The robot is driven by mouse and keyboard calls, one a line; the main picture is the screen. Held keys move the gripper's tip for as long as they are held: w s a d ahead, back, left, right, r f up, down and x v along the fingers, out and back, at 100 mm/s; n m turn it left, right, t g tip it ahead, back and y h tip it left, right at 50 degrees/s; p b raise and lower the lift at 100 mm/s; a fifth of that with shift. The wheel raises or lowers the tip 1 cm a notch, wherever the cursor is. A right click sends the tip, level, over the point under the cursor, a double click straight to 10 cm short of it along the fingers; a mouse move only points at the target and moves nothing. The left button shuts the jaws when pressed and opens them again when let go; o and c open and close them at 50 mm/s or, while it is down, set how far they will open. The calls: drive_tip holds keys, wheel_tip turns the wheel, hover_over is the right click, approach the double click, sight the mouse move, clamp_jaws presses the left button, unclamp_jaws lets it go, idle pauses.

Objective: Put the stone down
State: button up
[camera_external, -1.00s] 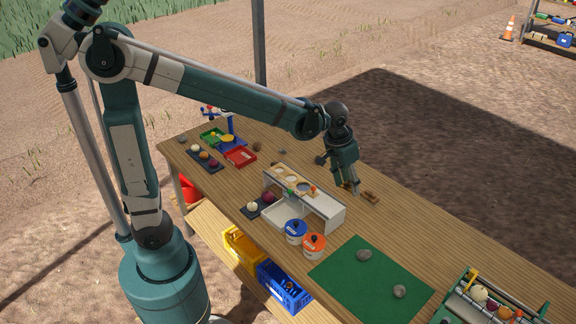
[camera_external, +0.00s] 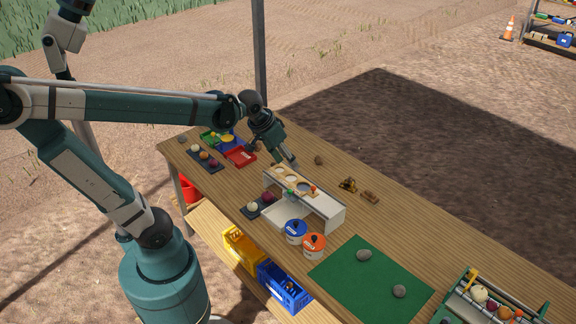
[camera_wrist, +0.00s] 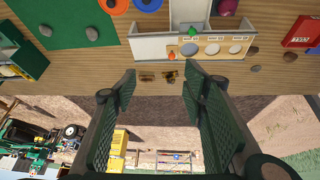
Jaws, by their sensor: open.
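Two grey stones (camera_external: 364,255) (camera_external: 399,291) lie apart on the green mat (camera_external: 345,278). They also show in the wrist view, at the upper left (camera_wrist: 46,30) (camera_wrist: 92,34). A brown stone (camera_external: 318,160) lies on bare table near the back edge, to the right of my gripper (camera_external: 287,162). In the wrist view, stones (camera_wrist: 253,50) (camera_wrist: 255,68) lie on the wood right of the white box. My gripper hangs above the table behind the white box (camera_external: 325,212). Its fingers (camera_wrist: 160,72) are spread wide with nothing between them.
A yellow-black toy (camera_external: 348,184) and a brown block (camera_external: 369,197) sit near the back edge. A red tray (camera_external: 240,156) lies left. Wood between brown block and mat is clear.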

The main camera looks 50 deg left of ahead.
drive_tip(key=s+a+f+n+t+y, duration=0.1)
drive_tip(key=s+a+f, duration=0.1)
drive_tip(key=s+a, duration=0.7)
drive_tip(key=shift+s+a+f+t, duration=0.4)
drive_tip(key=shift+a, duration=0.3)
drive_tip(key=shift+o, duration=0.9)
